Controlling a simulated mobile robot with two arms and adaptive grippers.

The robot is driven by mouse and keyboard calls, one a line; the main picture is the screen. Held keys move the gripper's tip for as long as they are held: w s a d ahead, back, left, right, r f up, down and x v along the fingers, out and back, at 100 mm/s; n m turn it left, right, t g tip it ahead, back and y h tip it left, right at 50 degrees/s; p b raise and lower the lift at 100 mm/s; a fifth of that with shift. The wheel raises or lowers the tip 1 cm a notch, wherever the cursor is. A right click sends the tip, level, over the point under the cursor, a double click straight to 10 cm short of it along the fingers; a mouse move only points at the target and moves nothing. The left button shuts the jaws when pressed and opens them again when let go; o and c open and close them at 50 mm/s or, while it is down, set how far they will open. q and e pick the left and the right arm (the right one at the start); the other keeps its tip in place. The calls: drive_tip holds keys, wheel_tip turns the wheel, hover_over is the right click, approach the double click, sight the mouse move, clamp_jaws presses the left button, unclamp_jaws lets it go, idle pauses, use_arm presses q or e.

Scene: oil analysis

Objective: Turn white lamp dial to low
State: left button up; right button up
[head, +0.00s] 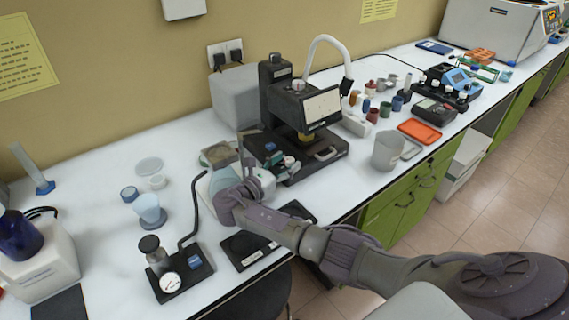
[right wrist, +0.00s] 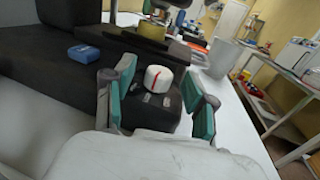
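A white dial (right wrist: 158,79) with a red line across it sits on a dark base (right wrist: 60,72) in the right wrist view. Small light marks lie around its near side; their text is too small to read. My right gripper (right wrist: 161,82) is open, with one teal finger pad on each side of the dial and visible gaps to it. In the head view my right gripper (head: 279,163) is at the front left of the black instrument (head: 283,98), mostly covering the dial. A white curved lamp neck (head: 326,42) rises behind that instrument. My left gripper is out of view.
A blue block (right wrist: 84,52) lies on the dark base left of the dial. Small jars stand behind the beaker.

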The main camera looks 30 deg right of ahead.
drive_tip(key=shift+a, duration=0.15)
drive_tip(key=v, duration=1.1)
drive_tip(key=shift+s+a, duration=0.2)
drive_tip(key=shift+a, duration=0.15)
